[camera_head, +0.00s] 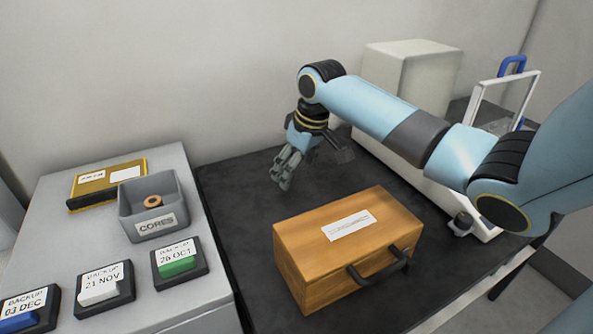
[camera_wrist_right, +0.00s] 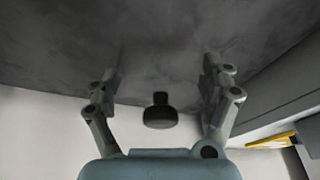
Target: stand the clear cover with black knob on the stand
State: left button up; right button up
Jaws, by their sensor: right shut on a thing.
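My right gripper (camera_head: 287,170) is above the back of the dark tabletop, its fingers pointing down. In the right wrist view its two fingers (camera_wrist_right: 160,88) are set wide apart, closed on the clear cover, whose walls I can hardly make out. A black knob (camera_wrist_right: 160,117) shows between the fingers. In the head view a dark, partly see-through shape (camera_head: 338,150) shows just right of the gripper; I cannot tell what it is. I cannot pick out the stand with certainty. My left gripper is not in view.
A wooden case (camera_head: 320,258) with a black handle lies on the dark table (camera_head: 240,195). On the grey table at left are a grey CORES bin (camera_head: 152,228), a yellow box (camera_head: 85,192) and several backup holders. A white box (camera_head: 415,75) and white frame (camera_head: 535,92) stand at right.

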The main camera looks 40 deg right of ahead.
jog(key=shift+f, duration=0.7)
jog(key=o, duration=1.1)
jog(key=shift+f, duration=0.1)
jog(key=shift+c, duration=0.2)
jog(key=v, duration=1.2)
